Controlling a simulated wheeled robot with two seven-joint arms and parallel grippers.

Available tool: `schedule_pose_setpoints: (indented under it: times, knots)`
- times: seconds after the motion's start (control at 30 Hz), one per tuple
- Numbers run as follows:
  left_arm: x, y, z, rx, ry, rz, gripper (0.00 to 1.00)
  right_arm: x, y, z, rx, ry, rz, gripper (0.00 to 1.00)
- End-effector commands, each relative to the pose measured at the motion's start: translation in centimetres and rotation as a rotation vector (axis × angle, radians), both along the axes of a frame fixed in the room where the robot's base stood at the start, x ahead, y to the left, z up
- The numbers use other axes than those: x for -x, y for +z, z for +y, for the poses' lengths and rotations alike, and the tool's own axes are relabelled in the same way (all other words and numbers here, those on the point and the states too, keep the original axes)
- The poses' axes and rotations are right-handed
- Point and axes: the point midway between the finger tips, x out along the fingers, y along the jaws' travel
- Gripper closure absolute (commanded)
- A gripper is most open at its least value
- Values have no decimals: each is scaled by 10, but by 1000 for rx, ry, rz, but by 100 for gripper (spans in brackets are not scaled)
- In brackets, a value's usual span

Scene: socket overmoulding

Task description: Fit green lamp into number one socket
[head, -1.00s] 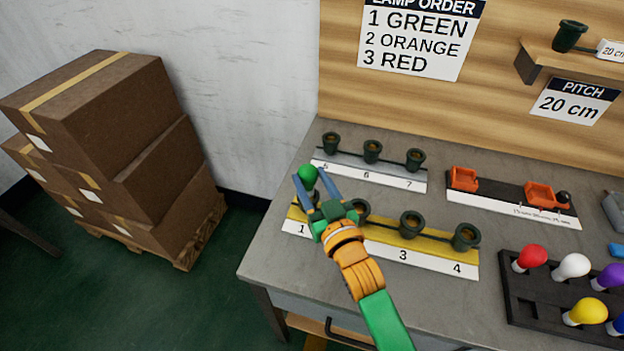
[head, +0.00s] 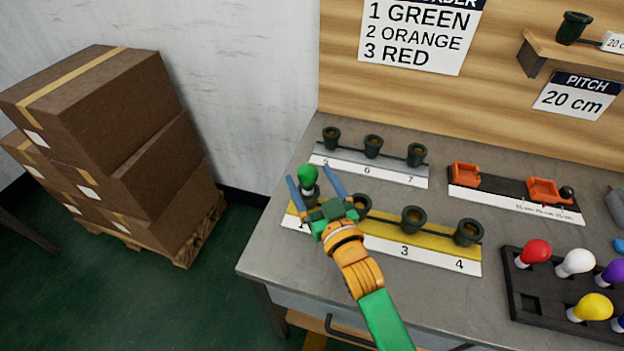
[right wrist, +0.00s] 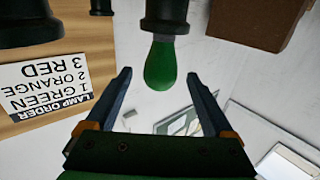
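The green lamp (head: 308,174) stands bulb up at the number one socket (head: 309,194), the leftmost on the yellow strip (head: 380,232). In the right wrist view, which is upside down, the lamp (right wrist: 160,66) has its base in the dark socket (right wrist: 165,14), with a short pale band showing at the rim. My right gripper (head: 310,176) is open, one finger on each side of the lamp, with gaps to both. It also shows in the right wrist view (right wrist: 158,76). The gripper partly hides the number one label. My left gripper is not in view.
Sockets three (head: 413,219) and four (head: 467,232) are empty. A grey strip (head: 372,168) with several empty sockets lies behind. A dark lamp rack (head: 522,283) with red, white, yellow and other lamps is at the right. Cardboard boxes (head: 100,130) stand left of the table.

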Motion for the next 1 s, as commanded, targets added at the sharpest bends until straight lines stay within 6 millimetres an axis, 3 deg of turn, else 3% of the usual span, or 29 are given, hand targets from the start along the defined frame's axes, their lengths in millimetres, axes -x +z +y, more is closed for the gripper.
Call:
schedule_pose_setpoints:
  times: [0.13,0.4,0.5,1.0]
  knots:
    - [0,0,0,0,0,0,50,5,-1,-2,1,0,2,13]
    - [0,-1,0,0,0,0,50,56,-2,-21,1,0,3,13]
    - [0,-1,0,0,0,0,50,65,-1,-24,0,0,1,13]
    - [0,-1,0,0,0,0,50,67,0,-25,0,0,0,13]
